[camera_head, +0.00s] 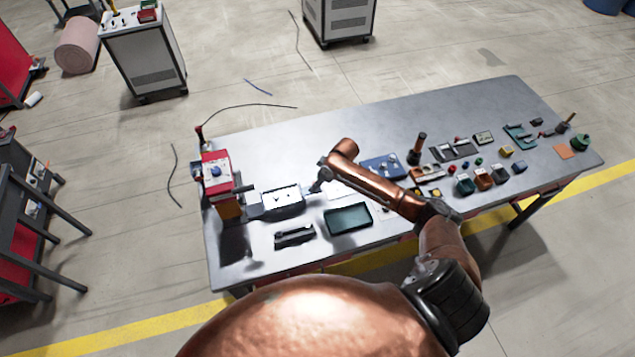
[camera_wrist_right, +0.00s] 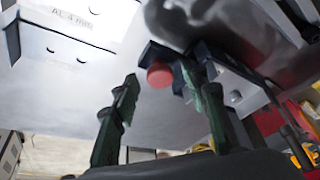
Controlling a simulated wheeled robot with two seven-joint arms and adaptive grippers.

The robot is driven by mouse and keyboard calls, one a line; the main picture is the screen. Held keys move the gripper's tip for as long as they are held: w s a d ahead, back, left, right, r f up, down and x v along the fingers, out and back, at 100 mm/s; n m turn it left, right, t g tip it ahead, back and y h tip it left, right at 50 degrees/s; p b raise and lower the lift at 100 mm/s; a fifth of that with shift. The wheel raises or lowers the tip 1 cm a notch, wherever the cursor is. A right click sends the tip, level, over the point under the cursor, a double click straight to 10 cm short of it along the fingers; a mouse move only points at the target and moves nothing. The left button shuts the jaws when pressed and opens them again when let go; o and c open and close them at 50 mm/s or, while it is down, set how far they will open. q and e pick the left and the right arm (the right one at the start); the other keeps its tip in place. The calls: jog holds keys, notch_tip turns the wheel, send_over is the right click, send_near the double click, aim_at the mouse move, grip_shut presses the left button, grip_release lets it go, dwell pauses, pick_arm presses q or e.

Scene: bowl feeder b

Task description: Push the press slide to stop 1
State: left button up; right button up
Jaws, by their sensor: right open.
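The press (camera_head: 217,178), a red and orange upright unit with a blue knob, stands at the left end of the table. A pale flat box with a dark frame (camera_head: 283,199) lies to its right; I cannot tell which part is the press slide. My right gripper (camera_head: 318,186) is by that box's right end. In the wrist view its dark green fingers (camera_wrist_right: 162,82) are open, with a round red knob (camera_wrist_right: 160,75) showing between them on a dark block. Contact with the knob cannot be told. My left gripper is not in view.
A white panel marked "AL 4 mm" (camera_wrist_right: 70,28) fills the wrist view's upper left. A dark tray (camera_head: 348,218) and a black part (camera_head: 294,236) lie in front on the table (camera_head: 262,258). A blue tray (camera_head: 384,166) and several small parts crowd the right.

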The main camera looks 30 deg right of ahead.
jog(key=shift+c, duration=0.6)
grip_shut()
